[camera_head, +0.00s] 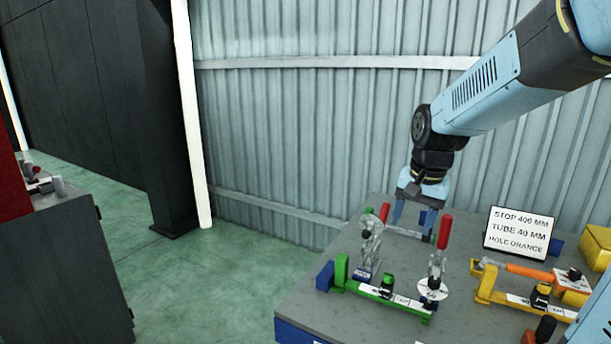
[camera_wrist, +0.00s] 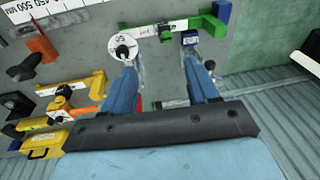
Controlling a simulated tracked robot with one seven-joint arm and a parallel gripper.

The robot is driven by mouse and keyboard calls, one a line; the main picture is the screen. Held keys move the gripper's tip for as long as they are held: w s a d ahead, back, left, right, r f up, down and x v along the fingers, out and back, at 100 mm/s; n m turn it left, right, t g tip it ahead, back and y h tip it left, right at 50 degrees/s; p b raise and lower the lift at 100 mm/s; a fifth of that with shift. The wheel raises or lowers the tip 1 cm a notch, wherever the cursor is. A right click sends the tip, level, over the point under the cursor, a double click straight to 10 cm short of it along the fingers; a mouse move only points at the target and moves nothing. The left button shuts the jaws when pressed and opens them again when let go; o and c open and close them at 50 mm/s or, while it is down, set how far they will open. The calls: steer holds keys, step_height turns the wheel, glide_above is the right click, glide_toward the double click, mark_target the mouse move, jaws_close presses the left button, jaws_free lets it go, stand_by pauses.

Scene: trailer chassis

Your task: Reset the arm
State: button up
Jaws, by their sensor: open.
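My gripper (camera_head: 413,228) hangs from my blue arm, pointing down over the grey worktable (camera_head: 310,310). Its two blue fingers are spread apart with nothing seen between them. In the wrist view the open fingers (camera_wrist: 158,62) point toward the table beside a green fixture (camera_wrist: 165,33). In the head view this green fixture (camera_head: 398,298) lies in front of the gripper. Two metal clamps with red handles (camera_head: 444,232) stand close by the fingers, one on each side. Whether the fingers touch the clamps, I cannot tell.
A sign (camera_head: 518,233) reading "STOP 400 MM, TUBE 40 MM, HOLE ORANGE" stands on the table to the right. Yellow fixtures (camera_head: 487,285) and an orange tube (camera_head: 530,270) lie before it. A corrugated wall (camera_head: 300,120) rises behind. Green floor is clear to the left.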

steer(key=s+r+n+t, duration=0.1)
steer(key=s+r+n, duration=0.1)
steer(key=s, duration=0.6)
steer(key=s+r+n+t, duration=0.2)
steer(key=s+r+n, duration=0.1)
steer(key=s, duration=0.4)
steer(key=shift+s+r+t+h, duration=0.3)
steer(key=shift+s+r, duration=0.1)
steer(key=shift+r, duration=0.15)
